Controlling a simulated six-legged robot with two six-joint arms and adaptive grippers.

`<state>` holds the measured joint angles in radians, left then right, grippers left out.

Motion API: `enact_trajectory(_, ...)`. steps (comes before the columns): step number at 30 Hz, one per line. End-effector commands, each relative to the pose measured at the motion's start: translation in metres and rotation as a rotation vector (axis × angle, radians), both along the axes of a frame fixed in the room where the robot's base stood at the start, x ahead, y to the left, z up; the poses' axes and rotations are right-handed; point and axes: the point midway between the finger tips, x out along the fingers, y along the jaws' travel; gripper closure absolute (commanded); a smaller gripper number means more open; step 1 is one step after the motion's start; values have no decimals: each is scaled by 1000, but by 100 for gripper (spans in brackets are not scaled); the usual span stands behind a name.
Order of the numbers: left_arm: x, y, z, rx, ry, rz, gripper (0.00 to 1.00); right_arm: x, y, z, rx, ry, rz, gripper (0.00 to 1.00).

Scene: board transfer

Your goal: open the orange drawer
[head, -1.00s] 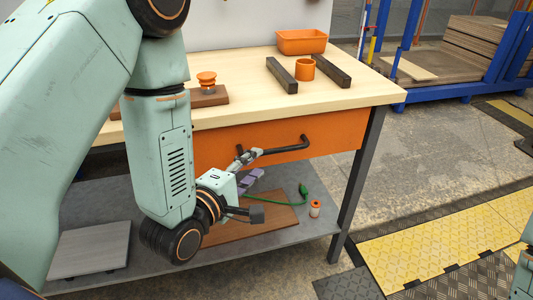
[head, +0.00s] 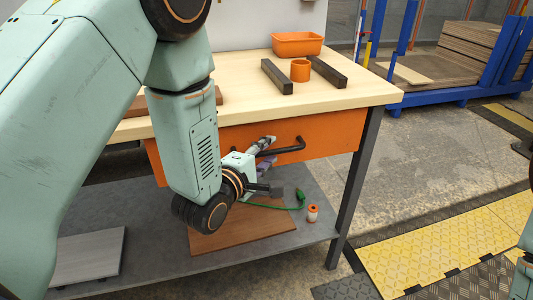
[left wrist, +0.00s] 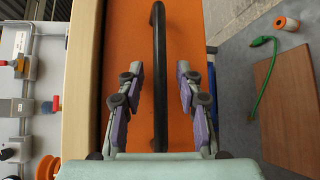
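The orange drawer (head: 335,132) sits under the wooden tabletop and looks shut, its front close below the table edge. Its black bar handle (head: 290,148) is partly hidden behind my left gripper (head: 266,147) in the head view. In the left wrist view, the handle (left wrist: 159,60) runs lengthwise between the two fingers of my left gripper (left wrist: 160,75). The fingers are open, one on each side of the bar, with gaps showing on both sides. I cannot tell how deep the bar lies between them. My right gripper is out of view.
On the workbench top (head: 220,120) are an orange tray (head: 297,44), an orange cup (head: 300,70) and two dark bars (head: 277,76). The lower shelf (head: 90,285) holds a brown board (head: 240,232), a green cable (head: 301,197) and a small spool (head: 313,213).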

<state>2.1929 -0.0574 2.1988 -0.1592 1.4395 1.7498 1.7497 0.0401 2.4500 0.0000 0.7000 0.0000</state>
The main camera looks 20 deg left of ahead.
Motion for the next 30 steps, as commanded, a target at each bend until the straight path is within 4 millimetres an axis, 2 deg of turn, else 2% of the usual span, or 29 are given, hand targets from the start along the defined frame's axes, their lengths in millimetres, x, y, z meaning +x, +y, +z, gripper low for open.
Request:
enact_trajectory(2,0,0,0,0,0,0,71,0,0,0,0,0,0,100)
enact_trajectory(12,0,0,0,0,0,0,100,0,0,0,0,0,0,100)
enact_trajectory(30,0,0,0,0,0,0,100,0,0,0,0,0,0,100)
